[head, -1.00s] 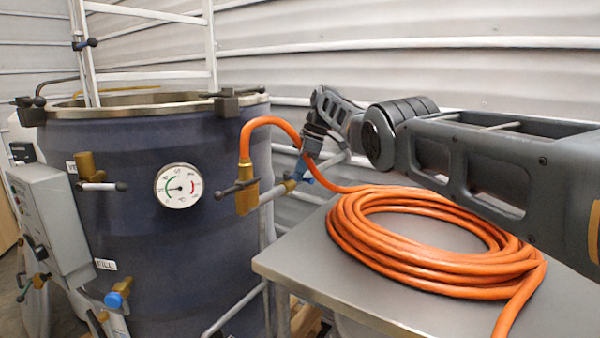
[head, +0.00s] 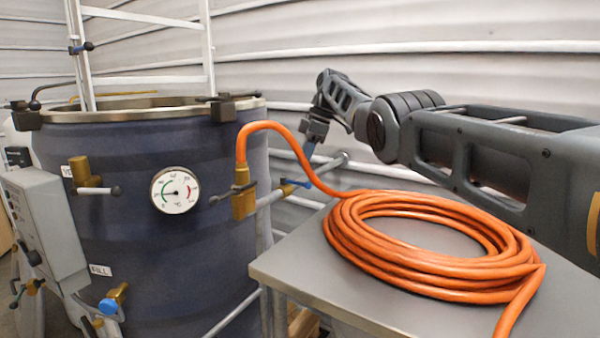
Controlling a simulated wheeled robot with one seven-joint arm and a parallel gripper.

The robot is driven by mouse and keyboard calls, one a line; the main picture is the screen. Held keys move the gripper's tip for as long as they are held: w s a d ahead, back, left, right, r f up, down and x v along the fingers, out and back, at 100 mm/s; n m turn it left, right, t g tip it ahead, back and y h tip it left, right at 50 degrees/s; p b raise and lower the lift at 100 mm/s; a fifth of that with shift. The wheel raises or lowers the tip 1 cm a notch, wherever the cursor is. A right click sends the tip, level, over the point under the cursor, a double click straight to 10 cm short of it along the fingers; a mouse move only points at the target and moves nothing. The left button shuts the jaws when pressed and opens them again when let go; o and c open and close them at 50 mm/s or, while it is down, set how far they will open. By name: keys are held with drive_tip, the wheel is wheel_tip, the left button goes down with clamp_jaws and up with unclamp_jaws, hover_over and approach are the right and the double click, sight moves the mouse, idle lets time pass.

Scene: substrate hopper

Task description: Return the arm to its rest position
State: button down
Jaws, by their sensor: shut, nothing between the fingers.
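My arm comes in from the right edge above the table and bends down at its far end. My gripper (head: 309,150) is small in view, pointing down, shut and empty. It is just above the blue valve handle (head: 298,182) on the pipe at the vessel's right side. A gap seems to show between them, though depth is hard to judge. The brass hose fitting (head: 243,195) with a dark lever is left of my gripper, with the orange hose (head: 270,126) looping up from it. The finger details are too small to make out.
The coiled part of the hose lies on the grey metal table (head: 300,270) below my arm. The dark blue vessel (head: 130,240) with a dial gauge (head: 175,190) and a ladder (head: 145,80) stands at left. A ribbed wall (head: 400,70) is behind; space above my arm looks clear.

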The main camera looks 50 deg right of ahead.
drive_tip(key=shift+v, duration=1)
drive_tip(key=shift+a, duration=0.15)
drive_tip(key=shift+a, duration=0.1)
